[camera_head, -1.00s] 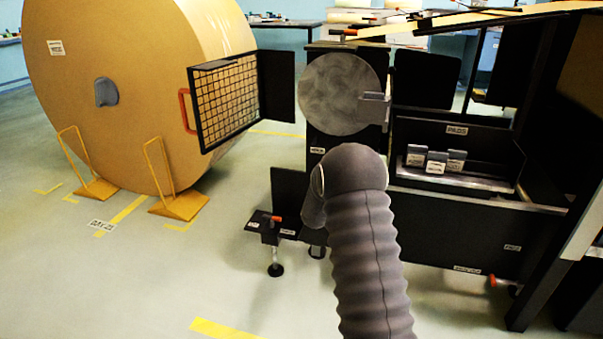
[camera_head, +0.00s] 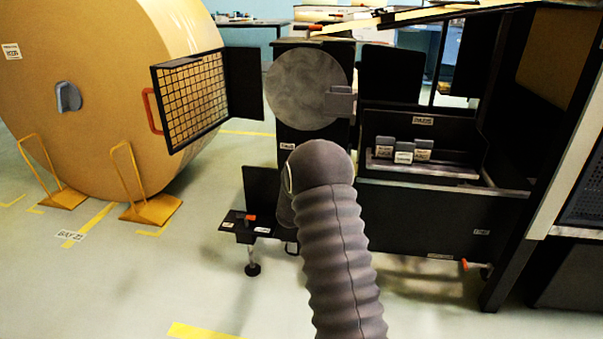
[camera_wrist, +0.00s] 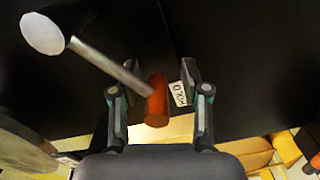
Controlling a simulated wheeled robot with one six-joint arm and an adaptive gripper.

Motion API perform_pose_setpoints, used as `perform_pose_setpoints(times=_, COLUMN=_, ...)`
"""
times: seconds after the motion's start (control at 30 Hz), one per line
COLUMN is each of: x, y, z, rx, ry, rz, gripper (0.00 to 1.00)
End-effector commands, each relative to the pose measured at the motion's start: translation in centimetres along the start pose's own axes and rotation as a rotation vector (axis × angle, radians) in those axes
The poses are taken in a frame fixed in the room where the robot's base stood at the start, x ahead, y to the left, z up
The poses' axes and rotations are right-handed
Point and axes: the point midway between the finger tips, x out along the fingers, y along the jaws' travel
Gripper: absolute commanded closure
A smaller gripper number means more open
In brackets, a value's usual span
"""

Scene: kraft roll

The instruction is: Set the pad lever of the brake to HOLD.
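In the wrist view a lever with an orange grip (camera_wrist: 156,100), a silver shaft and a round pale end stands out from a dark panel. My gripper (camera_wrist: 160,80) is open, with one finger on each side of the orange grip; I cannot tell if either touches it. A small white label, upside down and seeming to read HOLD (camera_wrist: 179,94), lies beside the right finger. In the head view the brake's grey disc (camera_head: 303,85) has a grey block (camera_head: 340,103) at its right edge. My arm hides my gripper and the lever there.
A large kraft roll (camera_head: 110,110) stands at left, with yellow chocks (camera_head: 150,211). A grid guard (camera_head: 190,100) with a red handle is beside it. A low shelf (camera_head: 232,222) carries an orange-tipped lever (camera_head: 250,218). A tray (camera_head: 425,168) holds several labelled blocks.

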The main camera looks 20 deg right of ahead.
Motion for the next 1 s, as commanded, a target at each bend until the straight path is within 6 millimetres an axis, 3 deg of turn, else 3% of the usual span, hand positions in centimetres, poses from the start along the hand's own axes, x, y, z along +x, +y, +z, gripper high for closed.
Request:
perform_pose_setpoints(times=0.03, x=0.0, y=-0.3, z=0.8, rx=0.002, ry=-0.013, rz=-0.006, gripper=0.55)
perform_pose_setpoints(times=0.47, x=-0.8, y=-0.4, z=-0.3, rx=0.001, ry=0.001, rz=-0.007, gripper=0.55)
perform_pose_setpoints(times=1.0, x=-10.1, y=-0.1, z=-0.2, rx=0.001, ry=0.001, rz=-0.004, gripper=0.55)
